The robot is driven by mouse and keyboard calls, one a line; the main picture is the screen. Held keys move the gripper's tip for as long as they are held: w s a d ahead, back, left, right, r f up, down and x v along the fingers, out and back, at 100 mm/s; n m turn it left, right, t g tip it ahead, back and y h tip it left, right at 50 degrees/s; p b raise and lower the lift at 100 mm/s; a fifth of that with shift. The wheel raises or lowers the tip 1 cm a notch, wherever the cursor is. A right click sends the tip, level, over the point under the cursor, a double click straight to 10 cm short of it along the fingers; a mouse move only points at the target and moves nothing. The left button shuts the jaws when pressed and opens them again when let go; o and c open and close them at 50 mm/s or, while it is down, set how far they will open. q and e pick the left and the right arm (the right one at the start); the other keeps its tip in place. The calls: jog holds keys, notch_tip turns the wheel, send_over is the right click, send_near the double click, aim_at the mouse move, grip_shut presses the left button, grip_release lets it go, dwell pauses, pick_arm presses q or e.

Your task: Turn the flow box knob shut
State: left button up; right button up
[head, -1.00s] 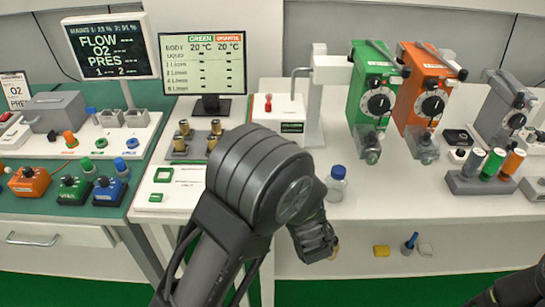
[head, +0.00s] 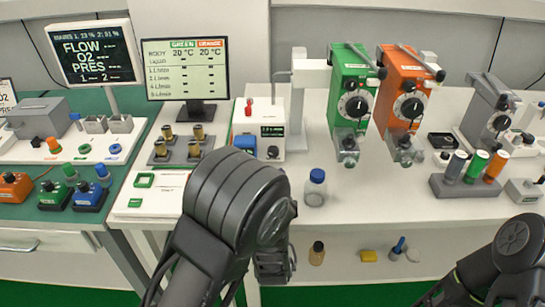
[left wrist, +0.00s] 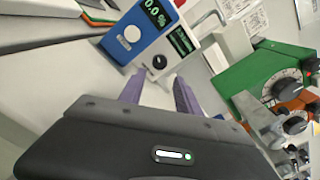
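The flow box (head: 270,110) is a white box with a red lever on top, a dark display and a black knob (head: 272,152) low on its front. The left wrist view also shows its green-lit display and the black knob (left wrist: 159,62), beside a blue device (left wrist: 130,36) reading 0.0 %. My left gripper (left wrist: 158,84) has two purple fingers spread apart and empty, pointing toward the boxes, short of the knob. The head view does not clearly show the left fingertips; my left arm covers that area. My right arm is at the lower right; its gripper is out of frame.
A blue-capped bottle (head: 315,188) stands right of my left arm. Green (head: 352,95) and orange (head: 402,95) vaporizers stand at the back right. Brass fittings (head: 168,140) are left of the box. The white counter between bottle and vials is clear.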

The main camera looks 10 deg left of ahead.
aim_at(273, 154)
pick_arm(q)
jog(key=p+x, duration=0.1)
jog(key=x, duration=0.8)
jog(key=shift+w+a, duration=0.1)
jog(key=shift+w, duration=0.25)
grip_shut()
